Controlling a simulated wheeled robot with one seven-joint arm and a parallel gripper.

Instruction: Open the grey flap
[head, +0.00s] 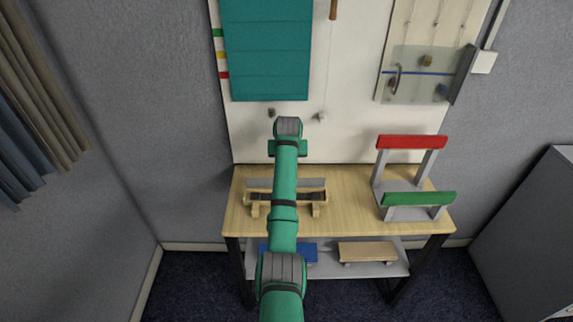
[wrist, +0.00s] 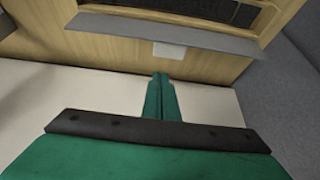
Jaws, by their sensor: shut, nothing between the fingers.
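A long grey flap (wrist: 175,35) runs across the top of the wrist view, along the edge of a wooden frame with a dark inside. A small pale tab (wrist: 168,50) shows just beneath it. In the head view the grey flap (head: 313,183) lies along the back of the wooden frame (head: 262,197) on the table, partly hidden by my arm. My gripper (wrist: 160,78) is shut and empty, its green fingertips close to the tab in the picture. I cannot tell whether they touch.
A red-topped stand (head: 412,142) and a green-topped stand (head: 420,199) are on the right of the table (head: 345,210). A white board (head: 345,125) with a teal panel (head: 265,50) and a clear-doored box (head: 425,75) rises behind. The table between frame and stands is clear.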

